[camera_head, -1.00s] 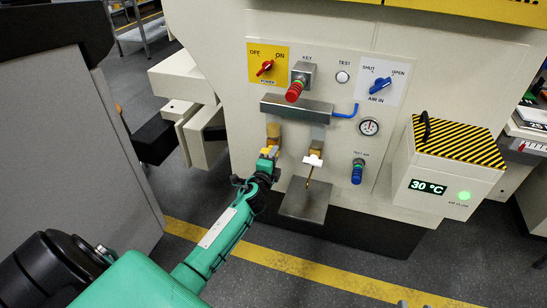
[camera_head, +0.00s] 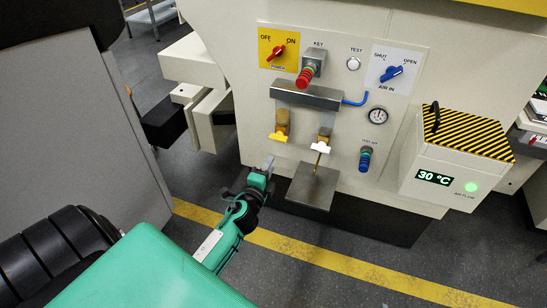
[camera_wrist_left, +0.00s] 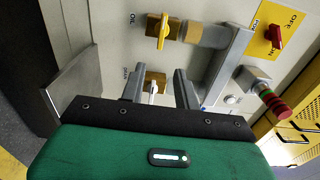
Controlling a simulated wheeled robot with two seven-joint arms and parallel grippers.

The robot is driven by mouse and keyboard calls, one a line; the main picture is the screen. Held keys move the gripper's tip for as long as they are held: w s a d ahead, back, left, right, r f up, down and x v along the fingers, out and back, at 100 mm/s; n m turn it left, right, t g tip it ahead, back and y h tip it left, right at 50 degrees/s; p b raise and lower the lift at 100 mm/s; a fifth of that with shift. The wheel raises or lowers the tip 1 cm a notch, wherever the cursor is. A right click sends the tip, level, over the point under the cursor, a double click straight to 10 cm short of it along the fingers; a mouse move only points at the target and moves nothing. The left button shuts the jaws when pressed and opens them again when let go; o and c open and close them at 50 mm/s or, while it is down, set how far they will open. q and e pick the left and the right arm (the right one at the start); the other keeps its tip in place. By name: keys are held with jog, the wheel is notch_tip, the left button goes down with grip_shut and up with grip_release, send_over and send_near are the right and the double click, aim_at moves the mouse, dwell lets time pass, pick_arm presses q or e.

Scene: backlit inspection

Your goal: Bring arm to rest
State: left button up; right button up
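My left gripper (camera_head: 268,165) is below the yellow-handled brass valve (camera_head: 279,131), apart from the machine panel. In the left wrist view its two fingers (camera_wrist_left: 160,90) stand apart with nothing held between them. The white-handled valve (camera_head: 321,143) is to the right of the yellow one and points its thin spout down. In the left wrist view the yellow handle (camera_wrist_left: 162,31) is ahead of the fingers, and the white handle (camera_wrist_left: 152,86) shows in the gap behind them. My left arm (camera_head: 225,235) comes in from the lower left. My right gripper is not in view.
A metal plate (camera_head: 312,188) juts out under the valves. A steel manifold bar (camera_head: 305,97) is above them. The panel carries a red power knob (camera_head: 278,53) and a blue air knob (camera_head: 391,74). A temperature box (camera_head: 452,165) reads 30 °C. A grey partition (camera_head: 80,135) is at left.

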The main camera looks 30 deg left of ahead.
pick_arm(q)
jog(key=shift+s+d, duration=0.15)
jog(key=shift+s, duration=0.55)
